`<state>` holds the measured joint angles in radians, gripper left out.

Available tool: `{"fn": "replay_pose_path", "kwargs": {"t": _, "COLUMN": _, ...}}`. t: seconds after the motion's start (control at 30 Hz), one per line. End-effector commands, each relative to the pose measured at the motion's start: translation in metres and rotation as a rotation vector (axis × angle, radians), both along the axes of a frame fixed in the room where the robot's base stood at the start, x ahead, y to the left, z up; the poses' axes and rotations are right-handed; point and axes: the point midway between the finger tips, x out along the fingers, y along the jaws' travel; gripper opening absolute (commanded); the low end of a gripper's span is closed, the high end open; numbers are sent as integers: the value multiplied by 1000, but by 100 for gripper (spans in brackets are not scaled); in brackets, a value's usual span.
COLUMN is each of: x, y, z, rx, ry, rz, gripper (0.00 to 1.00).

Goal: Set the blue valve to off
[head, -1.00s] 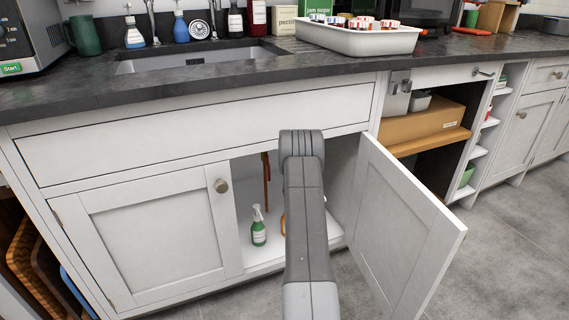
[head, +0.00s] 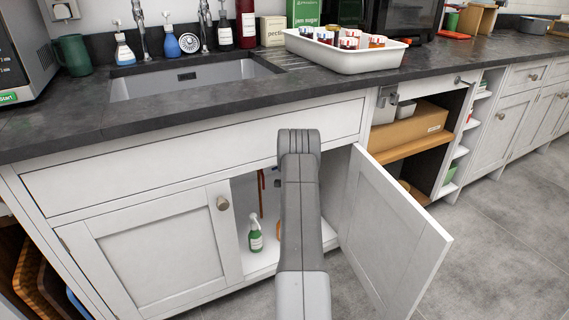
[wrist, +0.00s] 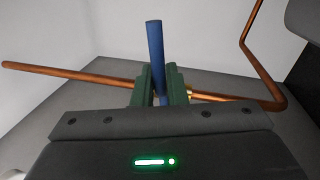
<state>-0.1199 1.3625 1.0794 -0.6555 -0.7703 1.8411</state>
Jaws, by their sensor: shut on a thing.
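The blue valve handle (wrist: 155,55) is a straight blue lever in the wrist view. It stands up in the picture, crosswise to the copper pipe (wrist: 80,77) that runs left to right. My gripper (wrist: 159,82) is shut on the blue lever, with a green finger on each side of it. A bit of brass fitting shows just right of the fingers. The valve body is hidden behind the fingers. In the head view my arm reaches into the open cupboard under the sink, and the gripper and the valve are hidden there.
The right cupboard door (head: 390,228) stands open beside my arm; the left door (head: 155,250) is shut. A green spray bottle (head: 255,234) stands on the cupboard floor left of my arm.

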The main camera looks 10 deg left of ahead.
Motion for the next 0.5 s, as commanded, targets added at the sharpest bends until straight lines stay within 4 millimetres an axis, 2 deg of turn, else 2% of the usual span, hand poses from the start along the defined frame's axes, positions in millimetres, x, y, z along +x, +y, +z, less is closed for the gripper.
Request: {"fn": "replay_pose_path", "kwargs": {"t": 0.5, "x": 0, "y": -1, "z": 3, "rx": 88, "ry": 60, "rz": -3, "gripper": 0}}
